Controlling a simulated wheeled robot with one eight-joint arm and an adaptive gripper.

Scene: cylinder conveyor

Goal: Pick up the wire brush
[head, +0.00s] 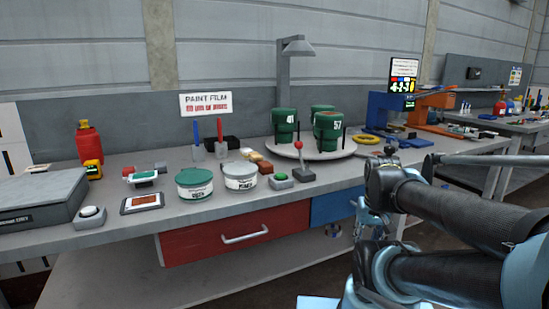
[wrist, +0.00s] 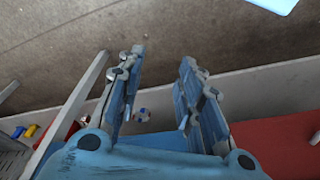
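I cannot clearly make out a wire brush in either view. A small tan and brown block-like item (head: 258,162) lies on the grey bench behind the tins in the head view; it is too small to tell if it is the brush. My gripper (wrist: 163,56) is open and empty in the wrist view, its two blue fingers well apart above the floor. In the head view my arm fills the lower right, in front of the bench, and the fingertips cannot be made out.
The grey bench (head: 105,235) holds two round tins (head: 194,184), a red-knobbed lever (head: 302,170), a green button box (head: 281,181) and a turntable (head: 340,153) with green cylinders. A red drawer (head: 190,246) is below.

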